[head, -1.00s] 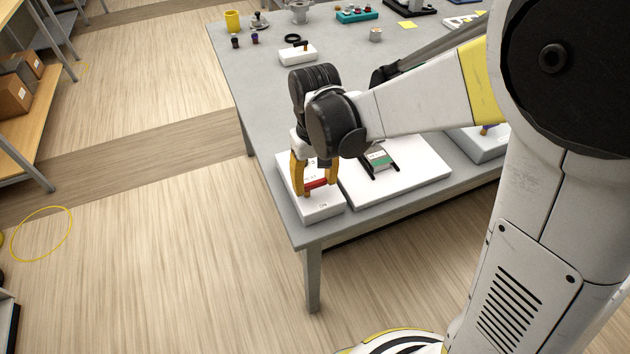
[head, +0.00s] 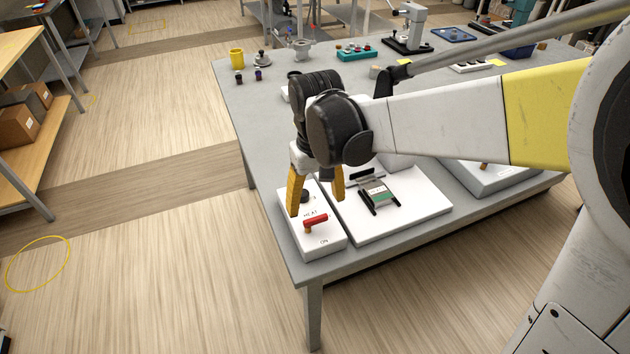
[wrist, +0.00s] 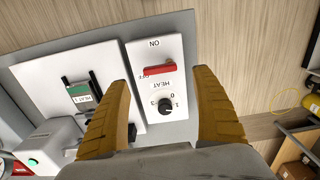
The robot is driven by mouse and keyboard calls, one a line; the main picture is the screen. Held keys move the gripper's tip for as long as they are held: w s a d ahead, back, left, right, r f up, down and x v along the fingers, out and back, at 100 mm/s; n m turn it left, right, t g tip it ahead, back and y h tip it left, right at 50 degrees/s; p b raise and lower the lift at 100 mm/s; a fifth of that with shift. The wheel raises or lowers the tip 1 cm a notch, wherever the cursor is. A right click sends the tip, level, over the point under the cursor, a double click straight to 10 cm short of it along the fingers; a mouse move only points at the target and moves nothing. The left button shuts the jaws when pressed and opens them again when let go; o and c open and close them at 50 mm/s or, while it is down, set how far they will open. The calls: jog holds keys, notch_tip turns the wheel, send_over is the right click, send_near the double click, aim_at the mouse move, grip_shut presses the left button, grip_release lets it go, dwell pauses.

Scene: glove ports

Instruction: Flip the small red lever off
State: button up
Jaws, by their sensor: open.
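The small red lever (head: 316,220) is on a white box (head: 332,248) at the table's near left corner. In the wrist view the lever (wrist: 160,69) lies crosswise beside a partly covered OFF label, while the ON label (wrist: 154,43) is clear of it. The HEAT label is on the lever's other side, towards a black knob (wrist: 167,105). My gripper (head: 315,203) is open and empty, its two yellow fingers spread above the box, behind the lever in the head view. In the wrist view the lever shows between the fingers (wrist: 163,80).
A white panel (head: 420,222) with a black-framed green and white piece (head: 377,195) sits right beside the box. Another grey-white box (head: 495,178) is further right. A yellow mug (head: 237,59) and several small items stand further back. The floor left of the table is clear.

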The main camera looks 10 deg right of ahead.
aim_at(316, 218)
notch_tip(316, 218, up, 6)
dwell(0.5)
jog(key=s+d+f+m+t+b, duration=0.1)
jog(key=s+d+m+t, duration=0.2)
jog(key=s+d+t, duration=0.4)
jog(key=s+d, duration=0.4)
jog(key=d, duration=0.2)
jog(key=shift+s, duration=0.2)
